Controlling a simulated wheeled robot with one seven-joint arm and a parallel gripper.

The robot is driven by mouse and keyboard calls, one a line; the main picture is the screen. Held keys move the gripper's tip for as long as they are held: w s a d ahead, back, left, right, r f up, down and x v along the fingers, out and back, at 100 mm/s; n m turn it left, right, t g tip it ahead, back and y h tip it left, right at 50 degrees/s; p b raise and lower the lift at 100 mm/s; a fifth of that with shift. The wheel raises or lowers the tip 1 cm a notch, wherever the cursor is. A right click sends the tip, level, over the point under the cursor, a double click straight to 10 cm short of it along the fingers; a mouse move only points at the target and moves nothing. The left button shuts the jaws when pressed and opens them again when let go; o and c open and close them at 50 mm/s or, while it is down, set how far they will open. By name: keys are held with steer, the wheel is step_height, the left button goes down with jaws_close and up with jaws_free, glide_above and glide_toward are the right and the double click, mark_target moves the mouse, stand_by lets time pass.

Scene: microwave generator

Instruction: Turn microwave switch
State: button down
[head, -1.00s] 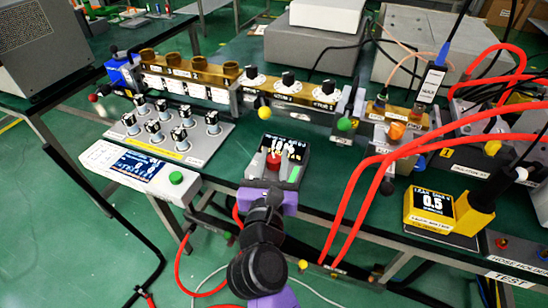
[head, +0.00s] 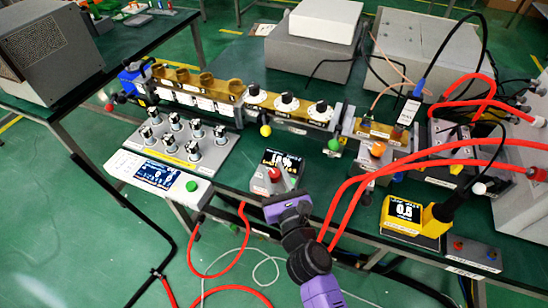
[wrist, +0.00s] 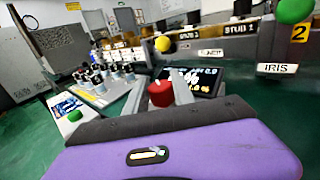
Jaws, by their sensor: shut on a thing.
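The microwave switch is a small unit with a dark display (head: 284,158) and a red knob (head: 274,174), near the bench's front edge. In the wrist view the red knob (wrist: 160,94) stands upright in front of the lit display (wrist: 198,80). My gripper (head: 275,179) reaches in from the front, its pale fingers on either side of the knob. In the wrist view my gripper (wrist: 158,98) is shut on the red knob. The knob's lower part and the fingers' contact faces are partly hidden.
Left of the switch are a panel of several black-and-silver knobs (head: 180,140) and a white control box (head: 158,175) with a green button. Red hoses (head: 385,172) arch close by on the right. A yellow meter (head: 405,212) stands further right. Brass waveguide parts line the back.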

steer(key=y+p, duration=0.1)
steer(key=p, duration=0.1)
steer(key=r+n+g+y+p, duration=0.1)
steer(key=p, duration=0.1)
steer(key=shift+w+d+n, duration=0.15)
steer(key=shift+n, duration=0.15)
steer(key=shift+f+n+g+y+p, duration=0.2)
steer(key=shift+n+g+y+p, duration=0.7)
steer(key=shift+y, duration=0.3)
steer(key=shift+f+n+g+y, duration=0.2)
steer(key=shift+n+g+y, duration=0.7)
steer(key=shift+g+y, duration=0.15)
steer(key=shift+n+g+y+b, duration=0.75)
steer(key=shift+n+g+y, duration=0.25)
steer(key=shift+g, duration=0.25)
steer(key=c, duration=1.1)
jaws_free()
steer(key=shift+s, duration=0.2)
steer(key=shift+o, duration=0.2)
steer(key=shift+f, duration=0.1)
steer(key=shift+v, duration=3.85)
